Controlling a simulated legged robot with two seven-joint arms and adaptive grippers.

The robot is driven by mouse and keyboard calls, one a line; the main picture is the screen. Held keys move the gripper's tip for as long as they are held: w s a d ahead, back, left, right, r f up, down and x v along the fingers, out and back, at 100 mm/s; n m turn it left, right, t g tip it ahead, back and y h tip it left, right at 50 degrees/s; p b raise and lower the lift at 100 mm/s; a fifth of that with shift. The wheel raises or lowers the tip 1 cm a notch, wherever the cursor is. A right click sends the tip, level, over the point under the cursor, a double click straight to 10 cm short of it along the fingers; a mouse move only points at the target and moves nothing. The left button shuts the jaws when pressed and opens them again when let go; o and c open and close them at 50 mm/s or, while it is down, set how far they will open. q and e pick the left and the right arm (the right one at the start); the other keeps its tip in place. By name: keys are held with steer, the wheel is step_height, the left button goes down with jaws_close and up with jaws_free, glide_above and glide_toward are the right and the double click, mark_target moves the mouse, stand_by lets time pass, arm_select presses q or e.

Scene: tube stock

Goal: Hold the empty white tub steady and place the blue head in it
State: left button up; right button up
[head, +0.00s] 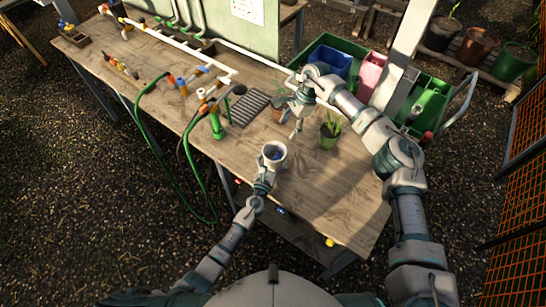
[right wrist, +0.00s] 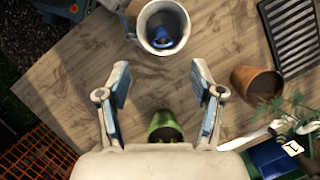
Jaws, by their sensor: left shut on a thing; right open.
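The white tub (head: 281,163) stands upright near the front edge of the wooden table; it also shows at the top of the right wrist view (right wrist: 145,26). The blue head (head: 274,154) lies inside the tub, seen clearly in the right wrist view (right wrist: 163,37). My left gripper (head: 266,170) is shut on the tub at its near side. My right gripper (head: 291,122) is open and empty above the table, behind and right of the tub. Its two fingers stand wide apart in the right wrist view (right wrist: 160,80).
A green pot with a plant (head: 329,136) and a brown pot (right wrist: 257,84) stand close to my right gripper. A dark slatted tray (head: 250,107), white pipework (head: 190,50) and a green hose (head: 150,140) lie to the left. Bare table is right of the tub.

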arm_select(q)
steer(key=shift+a, duration=0.15)
arm_select(e)
steer(key=shift+v, duration=0.85)
steer(key=shift+a, duration=0.15)
arm_select(q)
steer(key=o, duration=1)
steer(key=shift+s, duration=0.1)
